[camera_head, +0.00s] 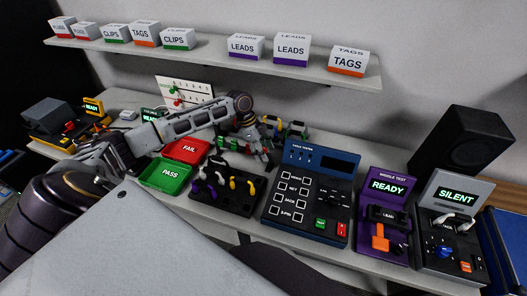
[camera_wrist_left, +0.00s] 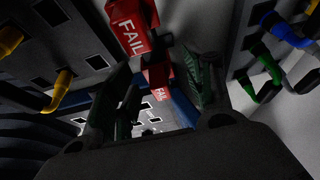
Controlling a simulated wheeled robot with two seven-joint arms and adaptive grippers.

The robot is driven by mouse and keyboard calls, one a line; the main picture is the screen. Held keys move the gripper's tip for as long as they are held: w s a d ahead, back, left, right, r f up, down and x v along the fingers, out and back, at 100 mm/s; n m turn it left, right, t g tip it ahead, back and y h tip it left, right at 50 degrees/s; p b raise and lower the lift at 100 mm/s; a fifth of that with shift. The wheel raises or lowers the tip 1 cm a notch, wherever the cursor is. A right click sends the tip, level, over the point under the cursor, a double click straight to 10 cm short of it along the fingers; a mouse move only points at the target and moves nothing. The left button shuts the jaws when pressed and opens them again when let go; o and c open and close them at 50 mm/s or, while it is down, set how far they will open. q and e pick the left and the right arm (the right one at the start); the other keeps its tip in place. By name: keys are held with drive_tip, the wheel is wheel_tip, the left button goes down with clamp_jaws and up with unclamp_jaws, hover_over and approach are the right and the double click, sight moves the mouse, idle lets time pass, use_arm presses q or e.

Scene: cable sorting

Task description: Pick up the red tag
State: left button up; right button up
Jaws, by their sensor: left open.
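Red tags marked FAIL show in the left wrist view. One (camera_wrist_left: 158,93) is between the fingertips, and a larger red piece marked FAIL (camera_wrist_left: 130,25) is at the top edge. My left gripper (camera_head: 256,152) is open, pointing down behind the cable block in the head view. In the left wrist view its fingers (camera_wrist_left: 165,88) stand on either side of the nearer red tag. I cannot tell whether they touch it. In the head view the gripper hides most of that spot. My right gripper is not in view.
Red FAIL (camera_head: 187,151) and green PASS (camera_head: 165,175) trays lie left of a block with purple, white and yellow plugs (camera_head: 228,202). The cable tester (camera_head: 310,200) stands close right of the gripper. Colored cables (camera_head: 285,128) lie behind. A shelf of boxes (camera_head: 220,57) hangs above.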

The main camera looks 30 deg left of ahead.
sight(264, 148)
use_arm(q)
drive_tip(key=c, duration=0.8)
drive_tip(key=shift+c, duration=0.2)
drive_tip(key=shift+r+b, duration=0.65)
drive_tip(key=shift+r, duration=4.4)
drive_tip(key=shift+r, duration=0.1)
drive_tip(key=shift+r+p, duration=1.4)
drive_tip(key=shift+p, duration=0.75)
